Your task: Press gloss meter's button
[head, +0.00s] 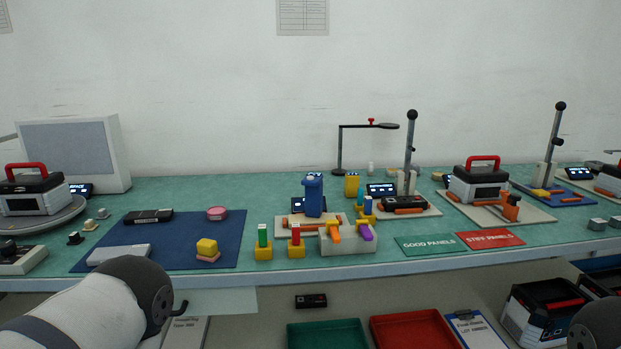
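I cannot tell for certain which device is the gloss meter, and no button can be made out at this size. One candidate is the white and black box with a red handle (478,187) on a pale board at the right of the bench. A similar red-handled box (33,194) stands on a round grey plate at the far left. A flat black device (149,216) lies on the blue mat (180,241). Part of my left arm shows at the lower left and a dark part of my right arm at the lower right corner; neither gripper is visible.
The green bench (150,189) holds yellow blocks (263,253) near its front edge, lever stands (411,150), and green and red panel mats (426,245). A lamp-like stand (340,150) rises behind. Green and red trays (410,330) sit below.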

